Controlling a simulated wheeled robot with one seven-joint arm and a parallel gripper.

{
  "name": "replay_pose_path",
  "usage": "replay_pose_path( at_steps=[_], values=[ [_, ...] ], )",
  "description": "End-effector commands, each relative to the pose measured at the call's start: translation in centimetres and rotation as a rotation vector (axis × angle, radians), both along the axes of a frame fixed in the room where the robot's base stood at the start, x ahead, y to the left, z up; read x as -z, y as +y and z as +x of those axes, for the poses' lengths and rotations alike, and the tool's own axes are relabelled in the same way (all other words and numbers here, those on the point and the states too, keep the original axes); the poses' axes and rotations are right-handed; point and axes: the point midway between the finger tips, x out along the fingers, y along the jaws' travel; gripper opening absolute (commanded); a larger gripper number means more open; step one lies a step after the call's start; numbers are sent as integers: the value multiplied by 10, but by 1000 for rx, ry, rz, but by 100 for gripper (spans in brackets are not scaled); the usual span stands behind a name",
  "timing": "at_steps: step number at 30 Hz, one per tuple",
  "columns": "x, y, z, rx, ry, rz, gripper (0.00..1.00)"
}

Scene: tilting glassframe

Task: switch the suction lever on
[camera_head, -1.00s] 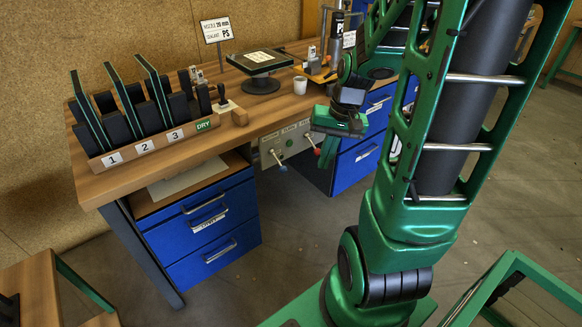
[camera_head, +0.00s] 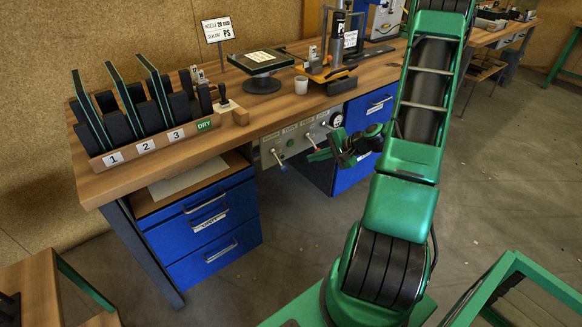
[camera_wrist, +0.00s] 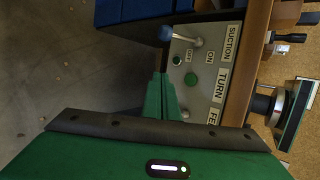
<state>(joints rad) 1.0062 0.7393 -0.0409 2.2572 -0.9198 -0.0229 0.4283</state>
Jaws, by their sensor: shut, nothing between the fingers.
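The suction lever, with a blue knob (camera_head: 283,167), sticks out from the left end of the control panel (camera_head: 298,141) under the table edge. In the head view it slants down and outward. In the wrist view its blue knob (camera_wrist: 166,32) and metal rod (camera_wrist: 186,39) lie beside the SUCTION label (camera_wrist: 233,43), with ON and OFF marks close by. The knob points away from the ON side. My gripper (camera_head: 312,156) is shut and empty in front of the panel, right of the lever and apart from it. Its green fingers (camera_wrist: 161,97) show in the wrist view.
A green button (camera_wrist: 191,79) sits under the TURN label; another lever's base under the FEED label is partly hidden by my fingers. Blue drawers (camera_head: 208,225) stand left of the panel, more (camera_head: 358,160) to its right. The tabletop overhangs the panel.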

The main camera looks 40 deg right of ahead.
Motion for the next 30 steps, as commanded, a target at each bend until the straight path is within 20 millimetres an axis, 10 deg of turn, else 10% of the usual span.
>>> replay_pose_path(
  at_steps=[14,30],
  values=[
    [5,1,5,3,-2,4,0],
    [59,28,66,1,0,3,0]
  ],
)
